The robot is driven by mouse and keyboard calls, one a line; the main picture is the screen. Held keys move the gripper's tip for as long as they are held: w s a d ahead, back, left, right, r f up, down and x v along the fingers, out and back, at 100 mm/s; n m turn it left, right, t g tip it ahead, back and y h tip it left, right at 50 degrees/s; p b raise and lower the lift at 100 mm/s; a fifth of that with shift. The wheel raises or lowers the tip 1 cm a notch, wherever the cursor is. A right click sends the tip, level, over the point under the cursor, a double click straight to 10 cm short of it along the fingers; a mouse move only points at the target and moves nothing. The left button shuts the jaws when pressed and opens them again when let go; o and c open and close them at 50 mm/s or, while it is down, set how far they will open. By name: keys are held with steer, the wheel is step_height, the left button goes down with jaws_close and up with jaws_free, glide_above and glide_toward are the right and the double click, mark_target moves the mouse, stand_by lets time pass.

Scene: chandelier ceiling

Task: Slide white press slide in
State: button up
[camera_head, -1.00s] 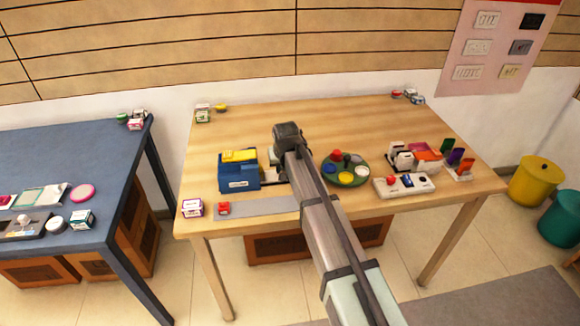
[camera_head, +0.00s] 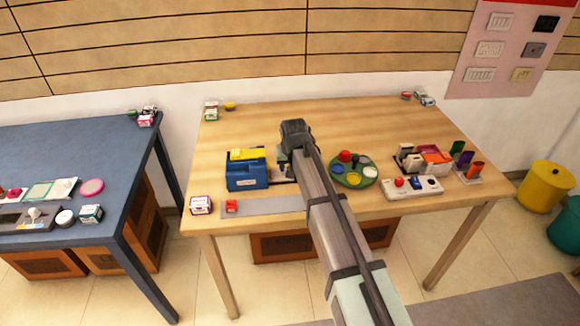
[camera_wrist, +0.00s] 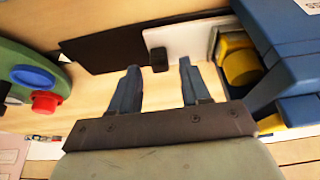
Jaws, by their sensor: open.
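The blue press (camera_head: 246,178) with a yellow top stands on the wooden table, left of my arm. In the wrist view its blue body (camera_wrist: 290,50) is at the upper right, with a yellow part on its side. The white press slide (camera_wrist: 195,38) extends out from the press, beside a flat black strip (camera_wrist: 105,52). A small black knob (camera_wrist: 159,60) stands at the slide's outer end. My gripper (camera_wrist: 158,80) is open and empty, with the knob ahead of and between its fingertips. In the head view my arm hides the fingers and most of the slide.
A round green tray (camera_head: 353,178) with coloured pieces stands right of my arm; its edge also shows in the wrist view (camera_wrist: 28,82). A white panel with buttons (camera_head: 412,188) and upright coloured items are farther right. The table's back middle is clear.

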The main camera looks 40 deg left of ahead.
steer(key=v, duration=1.2)
steer(key=shift+r, duration=0.3)
steer(key=shift+s, duration=0.1)
steer(key=w+a+r+m+g+h, duration=0.1)
steer(key=w+a+m+g+h, duration=0.1)
steer(key=w+a+m, duration=0.55)
steer(key=s+d+f+m, duration=0.1)
steer(key=f+m, duration=0.2)
steer(key=f, duration=0.1)
steer(key=s+d+f+m, duration=0.1)
steer(key=f+m, duration=0.3)
steer(key=f, duration=0.1)
steer(key=s+d+f+m+g+h, duration=0.1)
steer(key=f+m, duration=0.2)
steer(key=f, duration=0.1)
steer(key=shift+s+d+f+m, duration=0.2)
steer(key=shift+s+f+m, duration=0.1)
steer(key=shift+s, duration=0.1)
